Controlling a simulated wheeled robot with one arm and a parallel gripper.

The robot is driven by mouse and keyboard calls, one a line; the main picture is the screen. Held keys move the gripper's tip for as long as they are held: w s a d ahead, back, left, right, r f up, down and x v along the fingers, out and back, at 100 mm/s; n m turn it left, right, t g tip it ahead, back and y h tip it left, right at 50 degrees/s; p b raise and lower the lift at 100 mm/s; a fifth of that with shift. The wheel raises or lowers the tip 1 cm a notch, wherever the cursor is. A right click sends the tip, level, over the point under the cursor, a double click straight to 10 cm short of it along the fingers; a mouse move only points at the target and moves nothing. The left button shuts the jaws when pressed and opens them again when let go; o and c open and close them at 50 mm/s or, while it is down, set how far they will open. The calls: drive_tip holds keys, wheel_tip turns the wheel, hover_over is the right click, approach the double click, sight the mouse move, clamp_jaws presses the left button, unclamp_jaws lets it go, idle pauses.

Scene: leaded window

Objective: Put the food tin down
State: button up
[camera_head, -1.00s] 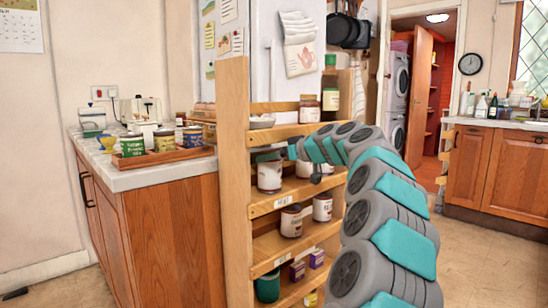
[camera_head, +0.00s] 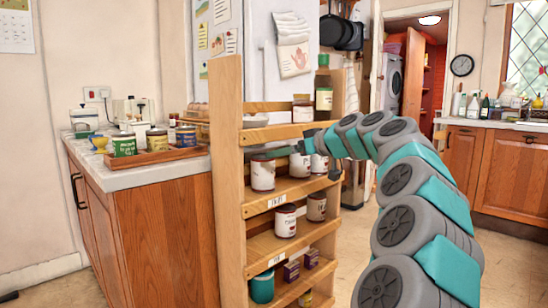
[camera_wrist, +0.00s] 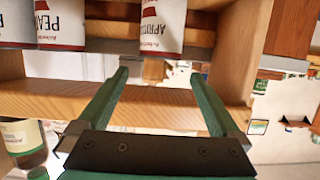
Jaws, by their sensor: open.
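A white-and-red food tin labelled "APRICOT" (camera_wrist: 162,28) stands just beyond the fingertips of my gripper (camera_wrist: 160,72) in the wrist view. The green fingers are spread open with nothing between them. Whether a fingertip touches the tin cannot be told. A "PEA" tin (camera_wrist: 62,20) stands left of it. In the head view my gripper (camera_head: 272,152) reaches left at the level of the tin shelf. White tins with dark red bands, a near one (camera_head: 262,176) and a farther one (camera_head: 319,164), stand on that shelf. My arm partly hides the tins at the back.
The wooden shelf unit (camera_head: 228,180) has upright posts and front rails close to my gripper. Its lower shelf holds more tins (camera_head: 285,221). A wooden tray (camera_head: 160,156) with several tins lies on the left counter (camera_head: 143,176). Open floor (camera_head: 505,250) lies to the right.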

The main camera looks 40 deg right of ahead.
drive_tip(key=shift+v, duration=2.05)
